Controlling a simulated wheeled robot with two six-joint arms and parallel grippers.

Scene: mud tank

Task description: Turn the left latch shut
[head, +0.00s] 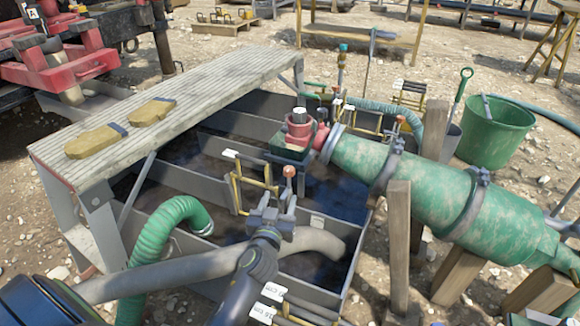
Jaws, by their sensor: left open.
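My left gripper (277,214) is over the near part of the mud tank (180,178), with its fingers pointing away from me and open. A short lever with an orange knob (289,172), which looks like the left latch, stands upright just beyond the fingers, close to the right one. The gripper hides its foot, and I cannot tell whether they touch. A similar orange-knobbed lever (399,121) stands farther right by the green cylinder. My right gripper is not in view.
A yellow rail (236,190) stands just left of my gripper. A grey pipe (318,241) and a green ribbed hose (165,224) lie near my arm. A large green cylinder (430,190) and a wooden post (398,245) are at the right. Yellow gloves (95,141) lie on the walkway.

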